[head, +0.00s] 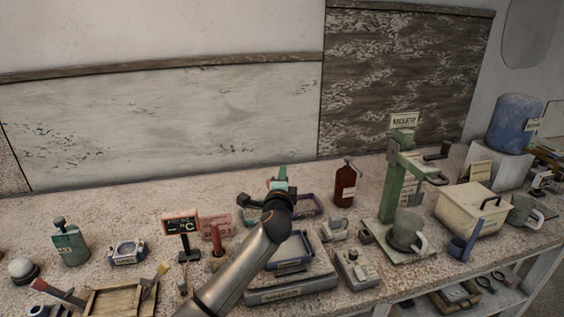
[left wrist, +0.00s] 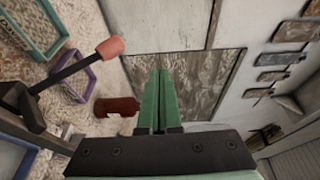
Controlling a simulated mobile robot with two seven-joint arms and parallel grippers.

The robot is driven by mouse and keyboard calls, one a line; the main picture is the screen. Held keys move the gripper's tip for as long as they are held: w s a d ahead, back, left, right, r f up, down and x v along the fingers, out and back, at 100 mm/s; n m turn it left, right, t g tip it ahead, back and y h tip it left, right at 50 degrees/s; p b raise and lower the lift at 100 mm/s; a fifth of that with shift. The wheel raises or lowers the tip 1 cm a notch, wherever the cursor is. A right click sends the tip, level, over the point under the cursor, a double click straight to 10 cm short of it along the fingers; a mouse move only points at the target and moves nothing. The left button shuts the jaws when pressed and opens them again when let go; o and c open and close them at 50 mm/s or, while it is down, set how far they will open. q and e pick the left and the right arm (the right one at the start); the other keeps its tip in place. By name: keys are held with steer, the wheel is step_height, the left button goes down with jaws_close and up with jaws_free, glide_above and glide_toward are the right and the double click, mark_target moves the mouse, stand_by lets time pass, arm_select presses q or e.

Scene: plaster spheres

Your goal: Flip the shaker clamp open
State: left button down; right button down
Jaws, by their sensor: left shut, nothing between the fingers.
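The shaker (head: 292,293) is a flat grey box with a label on its front and a blue tray-like platform on top. My arm covers its left part in the head view. In the left wrist view, a dark lever with a pink-red tip (left wrist: 110,48), which looks like the clamp, slants up from a dark pivot at the left. My left gripper (head: 278,184) is over the back of the shaker in the head view. Its green fingers are together and empty in the left wrist view (left wrist: 160,100), to the right of the lever tip and apart from it in the picture. My right gripper is out of view.
A red-brown bottle (head: 345,184) stands behind the shaker, near a purple tray (head: 308,206). A green mixer stand (head: 390,190) and cream box (head: 470,210) are at the right. A small grey device (head: 357,269) sits beside the shaker. Signs and a red-handled object crowd the left.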

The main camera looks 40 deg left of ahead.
arm_select(q)
steer(key=s+d+r, duration=0.2)
steer(key=s+r, duration=0.4)
steer(key=r, duration=0.1)
steer(key=shift+s+d, duration=0.2)
steer(key=shift+d, duration=0.1)
steer(key=s+d+f+n+g+h, duration=0.3)
steer(key=s+d+f, duration=0.3)
steer(key=f, duration=0.5)
steer(key=s+d+f+n+g+h, duration=0.2)
steer(key=s+d+f+g, duration=0.1)
steer(key=s+f, duration=0.6)
steer(key=s+d+f+n+g+h, duration=0.2)
steer(key=s+d+f+g, duration=0.15)
steer(key=s, duration=0.45)
steer(key=s+d+f+n+g+h, duration=0.2)
steer(key=s+d+f, duration=0.3)
steer(key=s, duration=0.3)
steer(key=w+d+f+t+h, duration=0.1)
steer(key=d+f+t, duration=0.1)
steer(key=f, duration=0.3)
steer(key=w+d+f+t+h, duration=0.1)
steer(key=w+d+f+t, duration=0.1)
steer(key=f, duration=0.4)
steer(key=shift+d+f+n+t+h+p, duration=0.15)
steer(key=shift+d+n+t+h+p, duration=0.2)
steer(key=shift+t, duration=0.5)
